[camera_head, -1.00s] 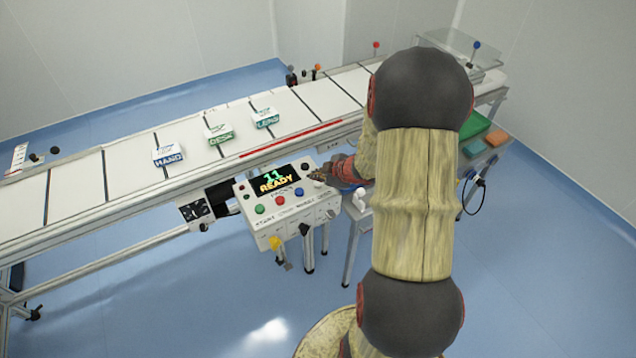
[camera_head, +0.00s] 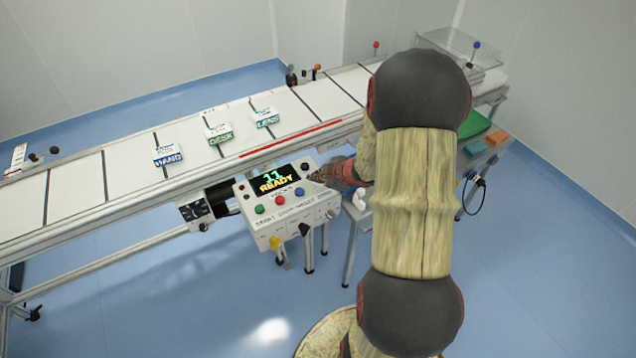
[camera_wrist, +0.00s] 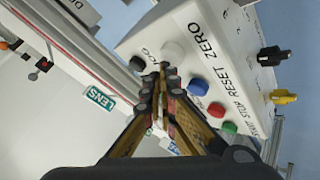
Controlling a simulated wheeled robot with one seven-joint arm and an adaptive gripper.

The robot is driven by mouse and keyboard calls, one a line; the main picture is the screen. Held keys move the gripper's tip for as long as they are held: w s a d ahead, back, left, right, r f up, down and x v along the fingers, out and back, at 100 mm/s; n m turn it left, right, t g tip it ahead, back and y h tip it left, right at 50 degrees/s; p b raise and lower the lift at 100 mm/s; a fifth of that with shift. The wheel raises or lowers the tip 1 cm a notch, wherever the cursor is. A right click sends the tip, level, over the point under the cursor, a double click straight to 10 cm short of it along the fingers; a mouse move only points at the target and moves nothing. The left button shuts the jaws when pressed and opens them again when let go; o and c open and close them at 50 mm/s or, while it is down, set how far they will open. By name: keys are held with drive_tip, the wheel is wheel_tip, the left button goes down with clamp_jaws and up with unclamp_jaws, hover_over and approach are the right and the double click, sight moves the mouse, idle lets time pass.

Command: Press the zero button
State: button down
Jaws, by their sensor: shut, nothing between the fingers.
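A white round button (camera_wrist: 173,50) sits in line with the ZERO label. Beside it are a blue button (camera_wrist: 198,87), a red button (camera_wrist: 215,110) and a green button (camera_wrist: 229,127). My gripper (camera_wrist: 162,72) is shut and empty, its tips just below the white button in the picture; I cannot tell whether they touch. In the head view my gripper (camera_head: 318,175) is at the panel's upper right corner.
A black button (camera_wrist: 137,64) near the JOG label lies close left of my fingertips. A black knob (camera_wrist: 272,56) and a yellow knob (camera_wrist: 284,97) stick out from the panel's side. The conveyor (camera_head: 100,190) behind carries several labelled boxes. Open floor lies in front.

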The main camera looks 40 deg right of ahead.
sight(317, 184)
drive_tip(key=shift+f+b, duration=0.4)
drive_tip(key=shift+f, duration=0.25)
idle(0.5)
drive_tip(key=shift+r, duration=0.15)
drive_tip(key=shift+r+p, duration=0.95)
drive_tip(key=shift+p, duration=0.25)
wheel_tip(317, 184, up, 5)
drive_tip(key=p, duration=0.5)
idle(0.7)
